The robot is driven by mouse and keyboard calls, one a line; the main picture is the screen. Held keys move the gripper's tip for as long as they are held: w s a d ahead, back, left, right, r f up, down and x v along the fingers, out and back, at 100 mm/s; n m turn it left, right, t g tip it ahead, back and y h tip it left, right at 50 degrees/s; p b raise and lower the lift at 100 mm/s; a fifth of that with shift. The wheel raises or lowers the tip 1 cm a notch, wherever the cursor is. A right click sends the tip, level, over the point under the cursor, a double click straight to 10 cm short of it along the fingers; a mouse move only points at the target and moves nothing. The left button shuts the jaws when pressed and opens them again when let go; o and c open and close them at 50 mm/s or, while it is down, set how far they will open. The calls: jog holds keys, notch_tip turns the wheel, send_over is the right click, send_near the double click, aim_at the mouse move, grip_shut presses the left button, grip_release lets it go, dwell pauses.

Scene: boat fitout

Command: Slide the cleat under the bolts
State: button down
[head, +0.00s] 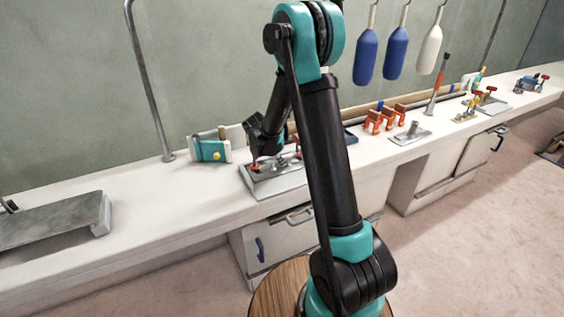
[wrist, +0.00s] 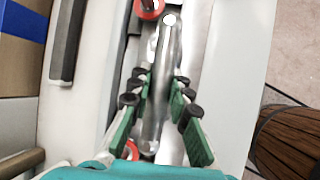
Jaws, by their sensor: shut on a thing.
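The cleat (wrist: 167,62) is a shiny metal bar with rounded ends, lying lengthwise in the wrist view between the green-padded fingers of my gripper (wrist: 163,88). My gripper is shut on its middle. A red-ringed bolt (wrist: 148,8) shows beyond the cleat's far end, slightly left. Another red ring (wrist: 130,150) shows near its close end, partly hidden by my left finger. In the head view the metal mounting plate (head: 275,187) sits on the white counter, with a red bolt head (head: 255,166) at its left. My arm hides much of this spot.
Orange brackets (head: 385,117) and another grey cleat-like piece (head: 410,133) stand to the right. Blue and white fenders (head: 366,57) hang behind. A metal pole (head: 148,85) rises at left.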

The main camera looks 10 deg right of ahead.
jog(key=shift+w+a, duration=0.2)
jog(key=shift+w, duration=0.4)
jog(key=shift+w+a, duration=0.15)
jog(key=shift+w, duration=0.4)
jog(key=shift+w, duration=0.1)
jog(key=c, duration=1.3)
grip_release()
jog(key=shift+c, duration=0.2)
jog(key=shift+a, duration=0.1)
